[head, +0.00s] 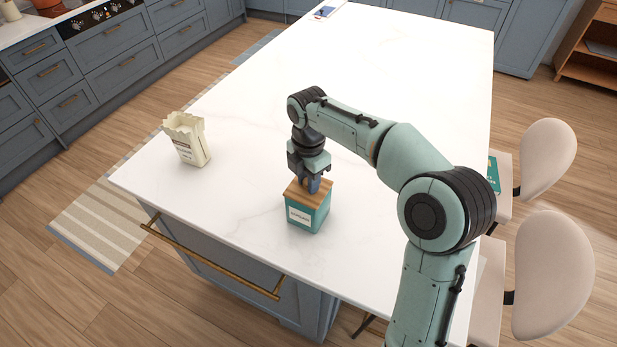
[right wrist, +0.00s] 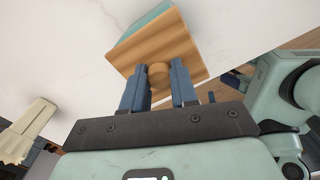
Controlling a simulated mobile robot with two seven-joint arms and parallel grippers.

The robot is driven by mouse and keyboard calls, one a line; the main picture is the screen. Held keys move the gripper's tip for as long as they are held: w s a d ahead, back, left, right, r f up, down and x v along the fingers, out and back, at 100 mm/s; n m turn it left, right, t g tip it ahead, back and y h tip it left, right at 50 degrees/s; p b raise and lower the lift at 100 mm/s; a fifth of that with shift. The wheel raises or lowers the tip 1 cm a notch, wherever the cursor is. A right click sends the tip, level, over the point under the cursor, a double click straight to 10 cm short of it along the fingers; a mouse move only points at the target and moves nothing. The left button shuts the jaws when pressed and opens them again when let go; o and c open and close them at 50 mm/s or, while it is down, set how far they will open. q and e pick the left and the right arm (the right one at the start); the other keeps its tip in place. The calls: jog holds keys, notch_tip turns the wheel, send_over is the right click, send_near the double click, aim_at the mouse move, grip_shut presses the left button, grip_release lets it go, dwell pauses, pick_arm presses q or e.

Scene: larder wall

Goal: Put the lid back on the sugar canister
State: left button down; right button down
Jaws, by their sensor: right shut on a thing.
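The sugar canister (head: 307,213) is a teal square box with a white label, upright near the front edge of the white island top. Its wooden lid (head: 297,193) lies over the top of the canister; whether it is fully seated I cannot tell. In the right wrist view the lid (right wrist: 150,47) shows a round wooden knob (right wrist: 159,74), with a strip of the teal canister (right wrist: 148,20) beyond it. My right gripper (head: 312,184) points down at the lid, and its fingers (right wrist: 160,84) are shut on the knob. My left gripper is not in view.
A cream paper bag (head: 187,140) stands open on the island (head: 400,60) to the left, also seen in the right wrist view (right wrist: 28,130). Pale chairs (head: 548,160) stand along the right side. The island top behind my right arm is mostly clear.

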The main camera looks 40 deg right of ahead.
jog(key=shift+c, duration=1.6)
grip_release()
jog(key=shift+r, duration=0.1)
jog(key=shift+r+p, duration=1.45)
jog(key=shift+r, duration=1.1)
jog(key=shift+r+p, duration=0.3)
jog(key=shift+r, duration=0.6)
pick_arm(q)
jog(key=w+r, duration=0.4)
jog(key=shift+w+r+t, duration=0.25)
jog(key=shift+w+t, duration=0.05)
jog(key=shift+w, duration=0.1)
pick_arm(e)
jog(key=shift+c, duration=0.3)
grip_shut()
